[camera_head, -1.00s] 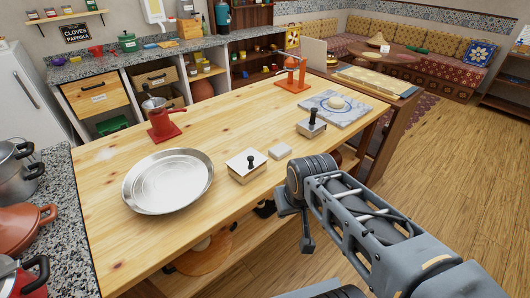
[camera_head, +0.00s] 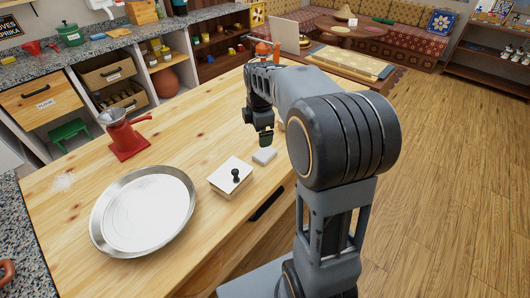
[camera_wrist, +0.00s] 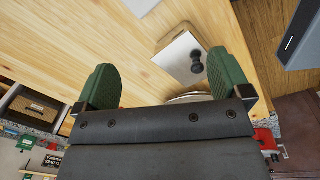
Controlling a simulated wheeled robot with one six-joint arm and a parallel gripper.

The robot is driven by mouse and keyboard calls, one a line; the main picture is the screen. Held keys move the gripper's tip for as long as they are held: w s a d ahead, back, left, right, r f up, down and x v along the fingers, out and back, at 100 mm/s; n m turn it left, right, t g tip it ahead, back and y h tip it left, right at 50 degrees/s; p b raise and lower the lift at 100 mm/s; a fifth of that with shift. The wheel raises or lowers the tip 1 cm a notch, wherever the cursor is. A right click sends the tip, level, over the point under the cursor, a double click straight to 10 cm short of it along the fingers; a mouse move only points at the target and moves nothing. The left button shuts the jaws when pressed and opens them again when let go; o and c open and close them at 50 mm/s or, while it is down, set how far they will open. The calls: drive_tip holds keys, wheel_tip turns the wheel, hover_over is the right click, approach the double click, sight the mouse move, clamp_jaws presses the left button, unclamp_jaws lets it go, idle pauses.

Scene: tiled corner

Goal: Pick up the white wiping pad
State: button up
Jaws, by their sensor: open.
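The white wiping pad (camera_head: 264,156) is a small pale block lying flat on the wooden table (camera_head: 160,180), just right of a white square box with a black knob (camera_head: 231,177). A pale edge at the top of the wrist view (camera_wrist: 141,5) appears to be the pad, mostly cut off. My gripper (camera_head: 266,138) is above the table, close to the pad in the head view; the exact height gap is unclear. In the wrist view its green fingers (camera_wrist: 162,62) are spread wide with nothing between them but table and part of the knobbed box (camera_wrist: 178,58).
A round metal pan (camera_head: 145,212) lies left of the knobbed box. A red grinder (camera_head: 125,135) stands behind it. My arm hides the table's right part. The table's front edge runs close to the pad. Bare table lies between grinder and pad.

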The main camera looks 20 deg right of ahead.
drive_tip(key=w+d+f+n+g, duration=0.1)
drive_tip(key=w+d+f+n, duration=0.1)
drive_tip(key=w+d+n, duration=0.25)
drive_tip(key=n+p, duration=0.1)
drive_tip(key=n, duration=0.1)
hover_over(265, 152)
wheel_tip(265, 152, down, 8)
drive_tip(key=shift+w+r, duration=0.1)
drive_tip(key=shift+r, duration=0.1)
drive_tip(key=shift+a+f+p, duration=0.1)
drive_tip(key=shift+f+p, duration=0.6)
drive_tip(key=shift+f, duration=2.55)
drive_tip(key=shift+c, duration=0.2)
drive_tip(key=c, duration=1)
drive_tip(key=shift+r, duration=0.1)
